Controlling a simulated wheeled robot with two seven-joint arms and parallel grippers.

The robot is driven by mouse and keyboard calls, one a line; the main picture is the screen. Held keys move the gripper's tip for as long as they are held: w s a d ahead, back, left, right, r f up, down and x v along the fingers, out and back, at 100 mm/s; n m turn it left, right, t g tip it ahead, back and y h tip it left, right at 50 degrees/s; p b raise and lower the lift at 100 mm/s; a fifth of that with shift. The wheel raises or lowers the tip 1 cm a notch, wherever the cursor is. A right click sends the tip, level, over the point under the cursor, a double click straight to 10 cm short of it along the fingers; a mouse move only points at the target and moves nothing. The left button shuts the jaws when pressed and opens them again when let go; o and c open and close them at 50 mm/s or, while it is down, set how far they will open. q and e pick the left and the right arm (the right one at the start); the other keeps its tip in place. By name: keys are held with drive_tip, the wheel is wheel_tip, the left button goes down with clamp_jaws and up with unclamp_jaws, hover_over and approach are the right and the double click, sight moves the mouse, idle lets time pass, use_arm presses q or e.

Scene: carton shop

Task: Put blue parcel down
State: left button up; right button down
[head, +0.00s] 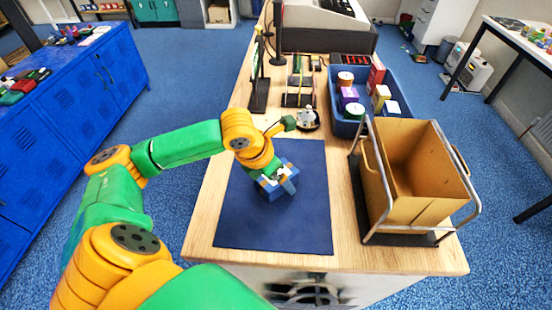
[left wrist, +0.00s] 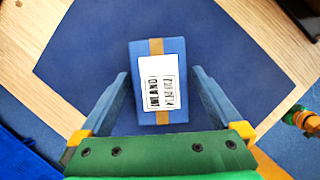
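The blue parcel (left wrist: 158,84) has a tan tape strip and a white label reading INLAND. It lies on the dark blue mat (head: 265,231), label up, as the left wrist view shows. My left gripper (left wrist: 160,74) is open, with one finger on each side of the parcel and a narrow gap on both sides. In the head view my left gripper (head: 277,182) is low over the mat and hides much of the parcel (head: 270,193). My right gripper is not in view.
An open carton (head: 412,185) stands in a metal frame right of the mat. Behind it, a blue crate (head: 347,128) holds several small boxes and cans. A round dish (head: 307,122) and a rack (head: 298,95) stand behind the mat. The mat's front part is clear.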

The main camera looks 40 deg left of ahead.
use_arm(q)
drive_tip(key=p+v, duration=0.1)
drive_tip(key=v, duration=1.1)
drive_tip(key=shift+s, duration=0.1)
